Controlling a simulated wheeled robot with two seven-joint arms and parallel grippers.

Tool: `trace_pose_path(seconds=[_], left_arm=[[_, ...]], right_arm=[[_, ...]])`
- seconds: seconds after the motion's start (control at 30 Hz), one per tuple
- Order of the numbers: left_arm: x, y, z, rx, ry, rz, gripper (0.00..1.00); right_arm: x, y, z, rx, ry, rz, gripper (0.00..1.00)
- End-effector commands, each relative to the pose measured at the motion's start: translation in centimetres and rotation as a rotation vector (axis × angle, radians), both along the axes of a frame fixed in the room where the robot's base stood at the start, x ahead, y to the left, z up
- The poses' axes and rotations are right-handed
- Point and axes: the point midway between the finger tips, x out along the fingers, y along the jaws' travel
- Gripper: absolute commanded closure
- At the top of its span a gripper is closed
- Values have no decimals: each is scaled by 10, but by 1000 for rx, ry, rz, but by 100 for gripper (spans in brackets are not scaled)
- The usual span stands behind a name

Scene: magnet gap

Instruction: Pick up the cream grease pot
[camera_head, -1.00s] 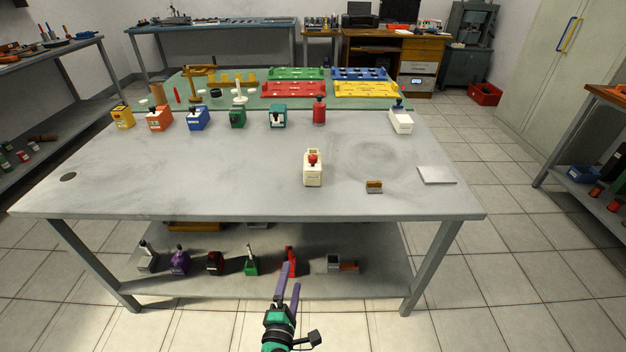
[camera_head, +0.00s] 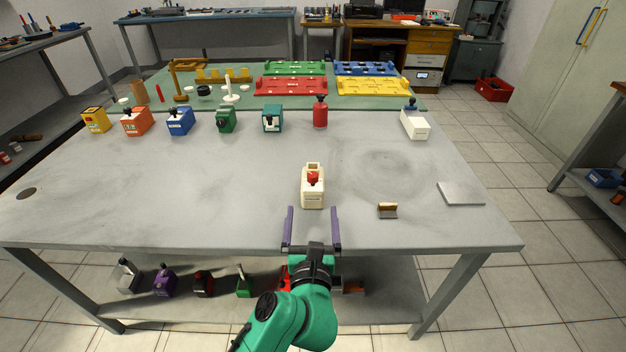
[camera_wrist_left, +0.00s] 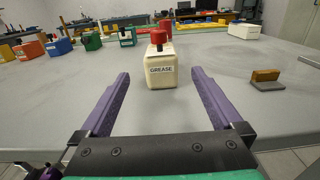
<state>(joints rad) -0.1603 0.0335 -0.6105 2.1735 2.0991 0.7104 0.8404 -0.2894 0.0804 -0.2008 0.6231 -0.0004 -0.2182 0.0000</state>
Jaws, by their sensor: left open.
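The cream grease pot (camera_head: 312,192) stands upright on the grey table, with a red knob on its front top. In the left wrist view the pot (camera_wrist_left: 161,73) shows the label GREASE and sits beyond the fingertips, between their lines. My left gripper (camera_head: 312,212) is open and empty, its purple fingers pointing at the pot from the table's front edge. In the left wrist view the left gripper's fingers (camera_wrist_left: 160,75) are spread wider than the pot. No contact with the pot shows. My right gripper is not seen.
A small brown-and-grey block (camera_head: 387,210) and a flat grey plate (camera_head: 460,194) lie to the right. A white container (camera_head: 415,125), a red bottle (camera_head: 320,112) and several coloured containers line the back. The table (camera_head: 150,200) is clear left of the pot.

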Motion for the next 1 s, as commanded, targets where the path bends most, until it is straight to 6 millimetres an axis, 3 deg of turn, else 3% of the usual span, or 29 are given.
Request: trace_pose_path(seconds=[0.1,0.17,0.53,0.8,0.87,1.0], left_arm=[[34,0,3,2,-4,1,0],[47,0,2,3,-4,1,0],[107,-2,4,3,-2,0,0],[116,-2,4,3,-1,0,0],[116,-2,4,3,-1,0,19],[116,-2,4,3,-1,0,73]], right_arm=[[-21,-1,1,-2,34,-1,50],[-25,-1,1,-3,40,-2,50],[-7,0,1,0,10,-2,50],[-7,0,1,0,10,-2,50],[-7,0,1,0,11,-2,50],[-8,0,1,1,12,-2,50]])
